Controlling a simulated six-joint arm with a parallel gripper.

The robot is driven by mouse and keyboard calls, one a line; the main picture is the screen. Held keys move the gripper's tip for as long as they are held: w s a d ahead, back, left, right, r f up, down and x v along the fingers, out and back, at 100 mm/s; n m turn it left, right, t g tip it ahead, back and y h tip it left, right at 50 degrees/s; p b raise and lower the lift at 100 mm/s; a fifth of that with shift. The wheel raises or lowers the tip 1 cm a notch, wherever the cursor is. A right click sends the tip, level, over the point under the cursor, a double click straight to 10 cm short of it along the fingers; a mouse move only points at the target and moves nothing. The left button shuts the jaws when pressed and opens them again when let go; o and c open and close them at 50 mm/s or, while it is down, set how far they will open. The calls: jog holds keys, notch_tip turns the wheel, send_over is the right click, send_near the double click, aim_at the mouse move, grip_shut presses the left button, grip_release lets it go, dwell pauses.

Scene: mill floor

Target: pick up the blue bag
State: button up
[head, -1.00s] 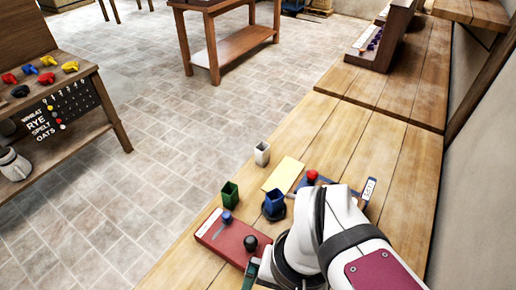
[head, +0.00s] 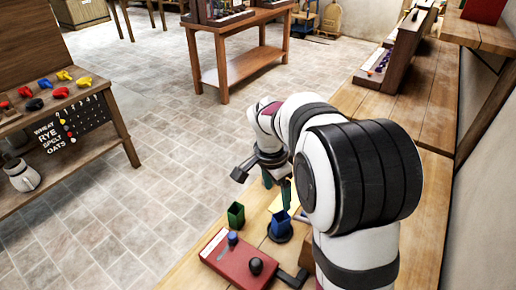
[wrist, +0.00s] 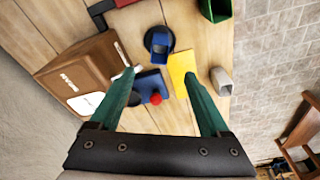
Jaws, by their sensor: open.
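The blue bag (head: 279,226) is a small, square, open-topped container standing on a dark round base on the wooden bench. In the wrist view the blue bag (wrist: 158,42) is upper middle, beyond my fingertips. My gripper (head: 277,190) is above the bench, just behind the bag in the head view. In the wrist view my gripper (wrist: 160,77) has its two teal fingers wide apart with nothing held between them. A blue block with a red knob (wrist: 150,86) and a yellow sheet (wrist: 183,70) lie below the fingers.
A green bag (head: 236,215) stands left of the blue one. A red box with knobs (head: 238,262) is in front. A pale bag (wrist: 222,80) and a brown labelled box (wrist: 85,78) flank the fingers. The wall runs along the bench's right side.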

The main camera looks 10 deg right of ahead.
aim_at(282, 222)
jog(key=d+f, duration=0.1)
jog(key=f, duration=0.9)
jog(key=w+d+f, duration=0.1)
jog(key=f, duration=0.4)
jog(key=shift+d+f, duration=0.3)
jog(key=shift+f, duration=0.05)
grip_shut()
